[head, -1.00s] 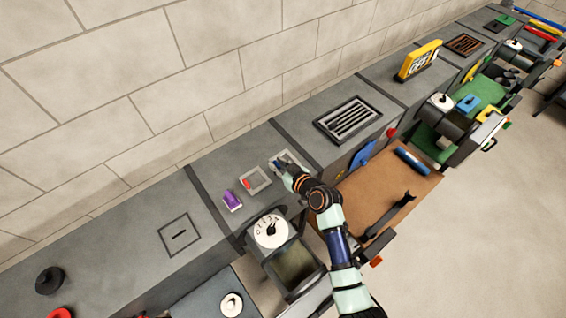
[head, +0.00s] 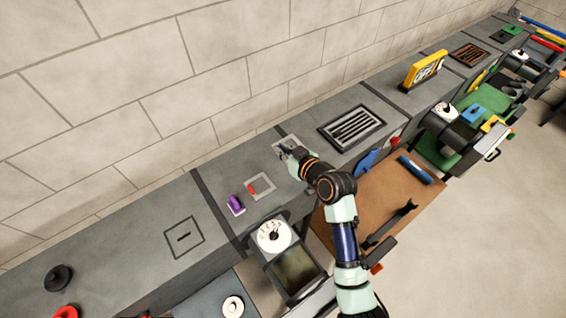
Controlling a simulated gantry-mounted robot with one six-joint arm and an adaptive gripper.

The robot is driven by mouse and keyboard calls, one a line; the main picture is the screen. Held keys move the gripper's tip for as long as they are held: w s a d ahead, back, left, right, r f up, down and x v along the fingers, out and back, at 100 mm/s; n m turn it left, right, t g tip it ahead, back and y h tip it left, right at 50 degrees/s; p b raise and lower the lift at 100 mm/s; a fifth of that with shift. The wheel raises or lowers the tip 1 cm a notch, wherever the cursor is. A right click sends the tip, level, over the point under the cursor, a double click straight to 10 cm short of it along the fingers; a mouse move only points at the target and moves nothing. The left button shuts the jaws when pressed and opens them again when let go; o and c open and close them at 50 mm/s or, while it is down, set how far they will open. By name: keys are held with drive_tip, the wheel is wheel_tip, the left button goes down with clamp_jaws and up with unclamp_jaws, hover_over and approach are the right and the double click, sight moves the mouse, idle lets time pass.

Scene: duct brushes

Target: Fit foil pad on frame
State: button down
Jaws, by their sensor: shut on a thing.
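My gripper (head: 285,151) is low over the grey bench top, at a small pale square frame (head: 288,139). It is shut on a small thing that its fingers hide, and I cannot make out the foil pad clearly. I cannot tell whether the held thing touches the frame. To the left, a second pale square frame (head: 268,181) lies on the bench with a red piece (head: 252,189) at its left side. My gripper is apart from this second frame.
A purple block (head: 236,204) stands left of the second frame. A white dial (head: 273,235) is in front of it. A slotted grate (head: 352,127) lies to the right of my gripper. A brown board (head: 385,190) with a blue cylinder (head: 415,170) is right of my arm.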

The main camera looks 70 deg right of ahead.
wheel_tip(320, 180, up, 8)
drive_tip(key=shift+r, duration=0.1)
wheel_tip(320, 180, up, 4)
drive_tip(key=p, duration=0.4)
